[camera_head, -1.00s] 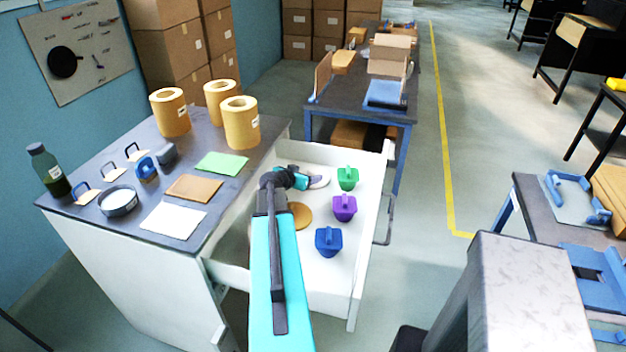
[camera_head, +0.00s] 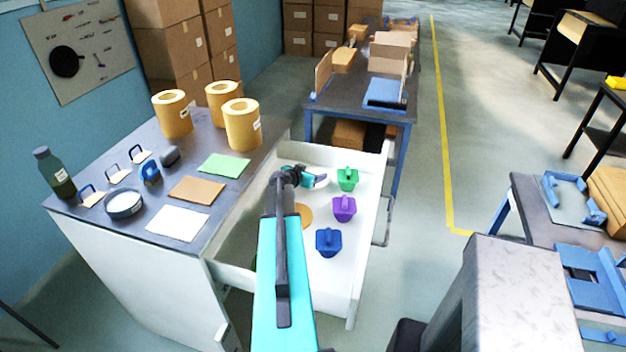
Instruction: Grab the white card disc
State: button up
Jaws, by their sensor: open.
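A pale, whitish disc (camera_head: 321,182) lies in the open white drawer (camera_head: 348,275), towards its back; it is mostly hidden behind the end of my arm. My gripper (camera_head: 312,177) is open at the near left side of this disc. Its fingers are small and partly hidden, and I cannot tell whether they touch the disc. A tan disc (camera_head: 305,215) lies nearer in the drawer, partly covered by my arm.
Green (camera_head: 347,178), purple (camera_head: 344,207) and blue (camera_head: 328,241) handled blocks line the drawer's right side. Left, the cabinet top (camera_head: 140,222) bears yellow rolls (camera_head: 242,124), flat sheets (camera_head: 178,223), a round dish (camera_head: 124,204) and a bottle (camera_head: 55,173). The drawer's walls stand around my gripper.

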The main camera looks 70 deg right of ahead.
dwell(0.3)
jog(key=c, duration=1.1)
jog(key=shift+r, duration=0.1)
jog(key=shift+c, duration=0.2)
notch_tip(320, 180, up, 10)
jog(key=b, duration=0.3)
